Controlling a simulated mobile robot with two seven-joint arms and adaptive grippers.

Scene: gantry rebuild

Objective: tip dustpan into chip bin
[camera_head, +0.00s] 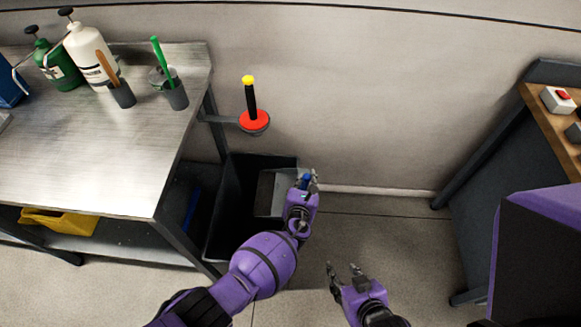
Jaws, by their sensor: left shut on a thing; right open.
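The dustpan (268,194) shows as a grey, flat pan with a pale edge, over the black chip bin (228,213) on the floor beside the metal bench. My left gripper (307,181) is shut on the dustpan's blue handle, at the bin's right side. The gripper and forearm hide part of the handle and the bin's right part. I cannot tell the pan's exact tilt or whether chips are in it. My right gripper (344,270) is open and empty, low over the floor to the right of my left forearm.
The metal bench (90,150) at left carries bottles and cups with tools. A red disc with a black, yellow-tipped post (253,122) juts out above the bin. A yellow item (58,222) lies on the lower shelf. A wood-topped bench (545,115) stands right. Floor between is clear.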

